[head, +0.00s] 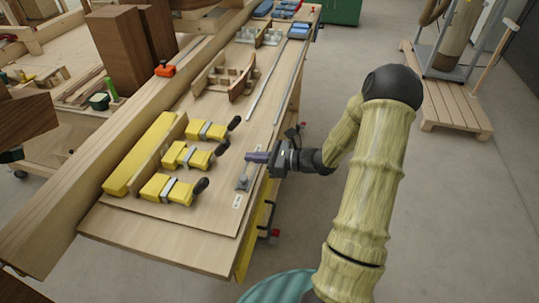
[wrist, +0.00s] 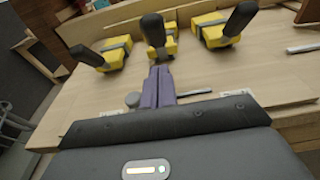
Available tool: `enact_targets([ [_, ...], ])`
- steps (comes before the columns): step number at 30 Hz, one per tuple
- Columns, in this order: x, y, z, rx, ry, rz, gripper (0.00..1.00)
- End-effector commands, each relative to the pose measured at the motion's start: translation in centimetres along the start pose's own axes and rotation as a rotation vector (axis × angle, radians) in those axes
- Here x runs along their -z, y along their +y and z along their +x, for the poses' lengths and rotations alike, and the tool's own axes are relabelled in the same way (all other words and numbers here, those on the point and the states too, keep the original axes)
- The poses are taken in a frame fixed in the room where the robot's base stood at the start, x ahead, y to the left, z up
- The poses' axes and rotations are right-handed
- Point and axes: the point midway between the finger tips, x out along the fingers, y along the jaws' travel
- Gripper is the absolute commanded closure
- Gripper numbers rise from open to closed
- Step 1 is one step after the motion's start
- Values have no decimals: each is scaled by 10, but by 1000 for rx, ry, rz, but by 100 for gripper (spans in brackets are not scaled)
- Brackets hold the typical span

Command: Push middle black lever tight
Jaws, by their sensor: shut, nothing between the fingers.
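Three yellow toggle clamps with black levers sit in a row on the wooden board. The middle black lever (head: 221,149) sticks up on the right end of the middle clamp (head: 185,155). In the wrist view the middle lever (wrist: 153,29) stands upright, straight beyond my fingertips. My gripper (head: 248,157) is shut and empty, to the right of the middle lever with a small gap in the head view. Its purple fingers (wrist: 159,72) point at the middle clamp (wrist: 163,46) in the wrist view, and their tips partly overlap its base.
The black levers of the far clamp (head: 234,123) and near clamp (head: 201,186) stand on either side. A yellow bar (head: 140,153) lies behind the clamps. A metal rod and bracket (head: 244,180) lie near my gripper. Wooden forms (head: 225,78) stand farther along the bench.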

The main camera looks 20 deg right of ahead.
Motion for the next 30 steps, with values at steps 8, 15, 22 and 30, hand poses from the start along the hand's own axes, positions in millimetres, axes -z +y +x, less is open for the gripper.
enact_targets([
  [8, -25, 0, 32, -2, 1, -2, 100],
  [15, -28, 0, 38, 0, 1, -1, 100],
  [22, -28, 0, 38, 1, 2, -1, 100],
  [30, -32, -4, 34, 13, 23, 1, 100],
])
